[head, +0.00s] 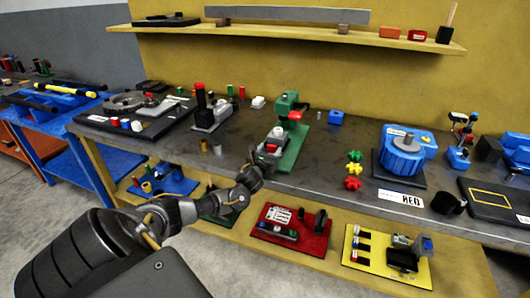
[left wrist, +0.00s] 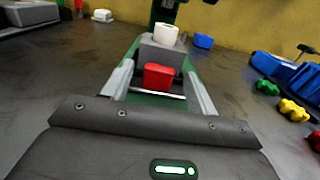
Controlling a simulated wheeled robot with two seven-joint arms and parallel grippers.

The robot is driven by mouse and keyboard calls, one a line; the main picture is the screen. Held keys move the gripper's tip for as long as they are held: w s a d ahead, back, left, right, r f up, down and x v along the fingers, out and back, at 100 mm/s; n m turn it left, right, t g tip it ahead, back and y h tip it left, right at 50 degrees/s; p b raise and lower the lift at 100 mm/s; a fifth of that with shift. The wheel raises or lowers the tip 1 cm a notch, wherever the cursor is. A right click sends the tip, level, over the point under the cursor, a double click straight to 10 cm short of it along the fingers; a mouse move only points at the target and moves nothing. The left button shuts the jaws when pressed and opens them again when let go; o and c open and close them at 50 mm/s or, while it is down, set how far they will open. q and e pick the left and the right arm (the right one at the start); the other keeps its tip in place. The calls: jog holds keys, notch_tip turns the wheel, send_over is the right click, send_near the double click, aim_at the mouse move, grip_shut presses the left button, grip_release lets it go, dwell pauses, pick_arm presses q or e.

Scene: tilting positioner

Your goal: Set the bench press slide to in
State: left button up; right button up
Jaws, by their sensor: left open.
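The bench press (head: 292,108) is green with a red part near its top and stands on the workbench on a green base (head: 291,150). Its slide is a grey block (left wrist: 150,52) with a white round piece (left wrist: 166,34) on top and a red block (left wrist: 157,77) at its near end. My left gripper (head: 262,163) is at the near end of the slide. In the left wrist view its open fingers (left wrist: 157,90) stand on either side of the red block, with visible gaps. Whether the fingertips touch anything cannot be told. My right gripper is not in view.
A black-and-grey device with a red knob (head: 199,87) stands left of the press. A blue box (head: 335,117), green, yellow and red knobs (head: 353,169) and a blue motor-like unit (head: 403,143) stand to the right. A lower shelf holds coloured trays (head: 310,246).

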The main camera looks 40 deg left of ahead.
pick_arm(q)
jog(key=v, duration=1)
jog(key=shift+a+b, duration=0.1)
jog(key=shift+b, duration=0.25)
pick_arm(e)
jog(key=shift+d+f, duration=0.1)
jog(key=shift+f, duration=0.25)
